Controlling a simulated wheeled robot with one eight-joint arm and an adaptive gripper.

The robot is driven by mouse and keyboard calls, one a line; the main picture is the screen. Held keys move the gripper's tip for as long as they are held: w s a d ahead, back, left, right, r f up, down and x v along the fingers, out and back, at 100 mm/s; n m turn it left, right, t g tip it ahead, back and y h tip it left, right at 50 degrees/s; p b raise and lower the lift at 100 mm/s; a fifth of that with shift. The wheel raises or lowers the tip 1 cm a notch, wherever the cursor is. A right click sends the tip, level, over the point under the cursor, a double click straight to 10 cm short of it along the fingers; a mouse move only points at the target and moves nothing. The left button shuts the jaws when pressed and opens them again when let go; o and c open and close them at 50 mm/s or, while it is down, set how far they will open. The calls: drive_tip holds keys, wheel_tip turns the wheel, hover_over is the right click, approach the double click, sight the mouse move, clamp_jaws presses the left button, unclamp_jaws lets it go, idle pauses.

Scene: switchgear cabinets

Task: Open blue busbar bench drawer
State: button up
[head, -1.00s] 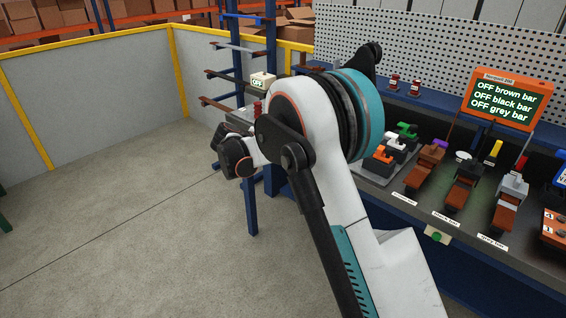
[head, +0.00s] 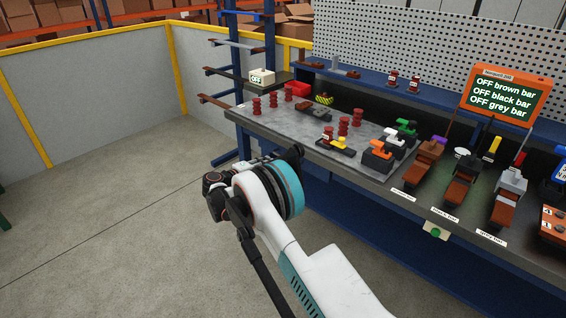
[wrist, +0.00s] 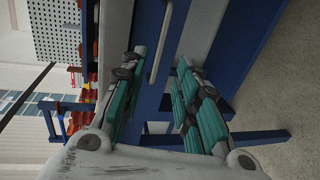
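The blue bench drawer front (wrist: 146,84) shows in the wrist view, turned on its side, beyond my fingers. A pale bar handle (wrist: 158,48) runs along it. My gripper (wrist: 161,72) is open, with teal finger pads spread apart. The handle lies ahead, between the fingertips in the picture, and nothing is gripped. The drawer looks closed. In the head view my arm and wrist are low in front of the bench's (head: 262,122) left part, and the drawer front and my fingertips are hard to make out or hidden there.
Red insulators (head: 343,126) and coloured clamps stand on the bench top. An orange display (head: 507,98) reads OFF for the brown, black and grey bars. A green button (head: 435,232) sits on the front edge. Open floor (head: 110,230) lies to the left.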

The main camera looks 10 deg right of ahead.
drive_tip(key=b+x, duration=0.3)
drive_tip(key=x, duration=0.7)
drive_tip(key=shift+d, duration=0.1)
clamp_jaws()
